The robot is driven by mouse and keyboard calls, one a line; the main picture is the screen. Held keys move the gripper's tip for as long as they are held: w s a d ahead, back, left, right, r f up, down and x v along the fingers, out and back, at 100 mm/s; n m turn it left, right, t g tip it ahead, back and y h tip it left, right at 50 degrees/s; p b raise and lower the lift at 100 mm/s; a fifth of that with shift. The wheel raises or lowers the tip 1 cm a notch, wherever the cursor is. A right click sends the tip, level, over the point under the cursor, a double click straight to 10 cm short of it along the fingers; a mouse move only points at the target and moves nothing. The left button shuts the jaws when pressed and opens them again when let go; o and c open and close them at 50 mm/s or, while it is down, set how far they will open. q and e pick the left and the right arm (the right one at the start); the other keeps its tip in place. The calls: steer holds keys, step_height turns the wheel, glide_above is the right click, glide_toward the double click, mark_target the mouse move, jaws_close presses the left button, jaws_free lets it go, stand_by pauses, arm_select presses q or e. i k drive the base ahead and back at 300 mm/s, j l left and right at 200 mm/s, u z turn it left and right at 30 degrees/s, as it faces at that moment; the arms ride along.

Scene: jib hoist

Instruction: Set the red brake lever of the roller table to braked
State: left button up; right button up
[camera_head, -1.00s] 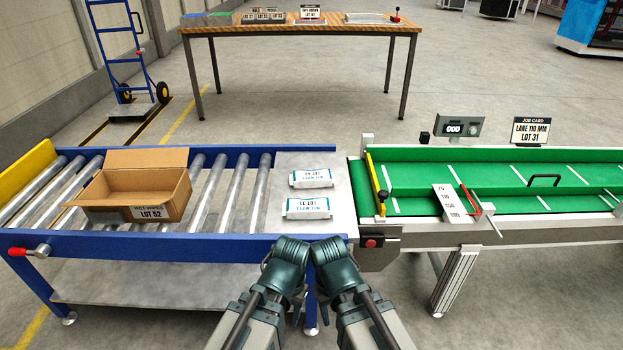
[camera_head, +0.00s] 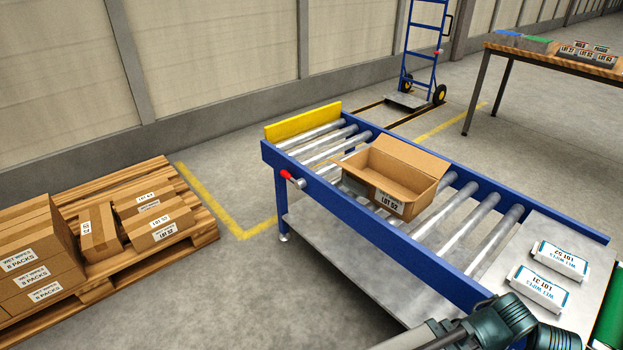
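The roller table (camera_head: 360,212) has a blue frame, metal rollers and a yellow end stop. Its red brake lever (camera_head: 285,174) sits on the outer face of the blue side rail near the yellow end, on a metal pivot. The red handle points up and left from the pivot. An open cardboard box (camera_head: 395,178) labelled LOT 52 stands on the rollers. My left gripper (camera_head: 535,325) is at the bottom right edge, far from the lever, its fingertips not clearly shown. A second dark gripper part at the bottom edge, apparently my right, is mostly cut off.
Two white wet wipes packs (camera_head: 560,261) lie on the metal plate at the table's right end. A wooden pallet (camera_head: 205,219) with cartons stands on the left. A blue hand truck (camera_head: 427,45) stands behind. Free floor lies between pallet and roller table.

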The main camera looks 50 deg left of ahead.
mark_target(300, 184)
steer(key=u, duration=1.85)
